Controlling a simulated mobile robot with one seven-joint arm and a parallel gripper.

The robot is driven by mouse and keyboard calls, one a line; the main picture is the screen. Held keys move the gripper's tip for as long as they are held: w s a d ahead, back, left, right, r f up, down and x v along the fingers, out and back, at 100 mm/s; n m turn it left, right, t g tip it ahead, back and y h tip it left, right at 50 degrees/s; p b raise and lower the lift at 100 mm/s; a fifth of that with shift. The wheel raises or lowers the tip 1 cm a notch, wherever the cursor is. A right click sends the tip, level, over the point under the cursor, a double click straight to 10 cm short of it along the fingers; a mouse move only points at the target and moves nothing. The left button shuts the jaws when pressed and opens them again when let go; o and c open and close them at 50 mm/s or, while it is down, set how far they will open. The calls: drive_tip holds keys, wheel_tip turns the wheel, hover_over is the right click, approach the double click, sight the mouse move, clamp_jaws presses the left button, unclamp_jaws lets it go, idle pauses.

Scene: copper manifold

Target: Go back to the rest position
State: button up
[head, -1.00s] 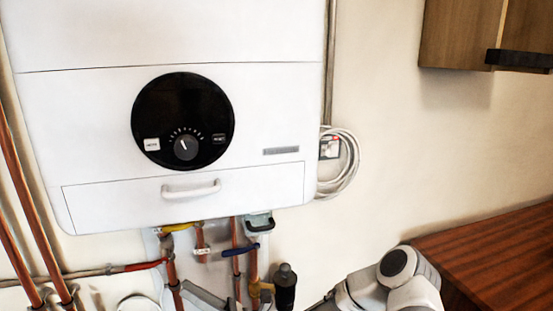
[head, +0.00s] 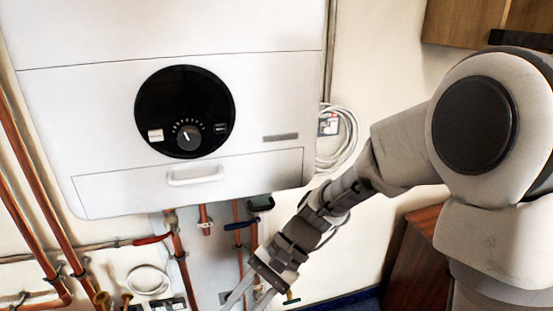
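My gripper (head: 250,299) hangs low in the head view, pointing down and left below the boiler. Its two fingers are apart with a gap between them, and I see nothing held there. The fingertips run off or close to the bottom edge. My arm comes in from the right and crosses in front of the wall and the pipes. The white boiler (head: 100,110) with its round black dial panel (head: 163,100) is above and left of the gripper.
Copper pipes (head: 40,185) run down the left. Under the boiler are a red lever (head: 152,239), a blue lever (head: 240,225) and a dark green handle (head: 260,203). A coiled white cable (head: 342,150) hangs beside the boiler. A wooden cabinet (head: 455,22) is at upper right; a wooden counter (head: 413,262) is partly hidden.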

drive_tip(key=s+d+r+n+t+h+p, duration=0.2)
drive_tip(key=d+r+t+h, duration=0.2)
drive_tip(key=d+r, duration=0.4)
drive_tip(key=s+d+r+n+t+h+p, duration=0.2)
drive_tip(key=d+r+t, duration=0.5)
drive_tip(key=d, duration=0.5)
drive_tip(key=shift+d+r+n+h, duration=0.3)
drive_tip(key=shift+r+n+h, duration=0.25)
drive_tip(key=shift+n+h, duration=0.35)
